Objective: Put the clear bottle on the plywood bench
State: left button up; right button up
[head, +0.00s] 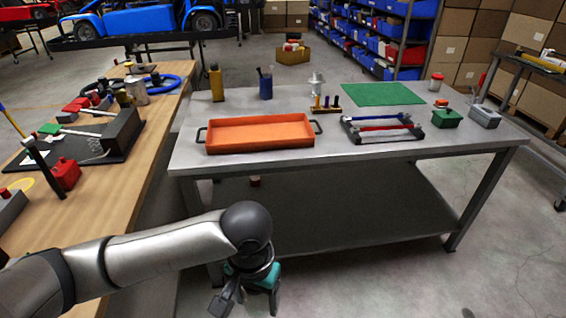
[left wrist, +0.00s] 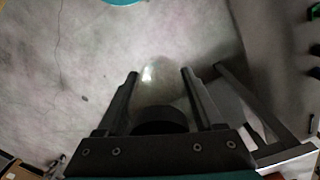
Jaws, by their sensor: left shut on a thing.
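My left gripper (left wrist: 160,75) is shut on a clear, rounded bottle (left wrist: 163,82) with a dark round end, seen between its two fingers in the left wrist view. In the head view the left gripper (head: 245,300) hangs low, in front of the metal table and right of the plywood bench (head: 150,135). The bottle cannot be made out there. The bench has a light wood top and runs along the left side. My right gripper is not in view.
The metal table (head: 250,165) carries an orange tray (head: 260,140), a green mat (head: 383,93) and tools.

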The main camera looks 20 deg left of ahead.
aim_at(88, 213)
jog(key=i+u, duration=0.2)
jog(key=u, duration=0.3)
jog(key=i+u, duration=0.2)
jog(key=u, duration=0.25)
jog(key=i+l+u, duration=0.1)
jog(key=u, duration=0.4)
jog(key=i+l, duration=0.05)
jog(key=i, duration=0.05)
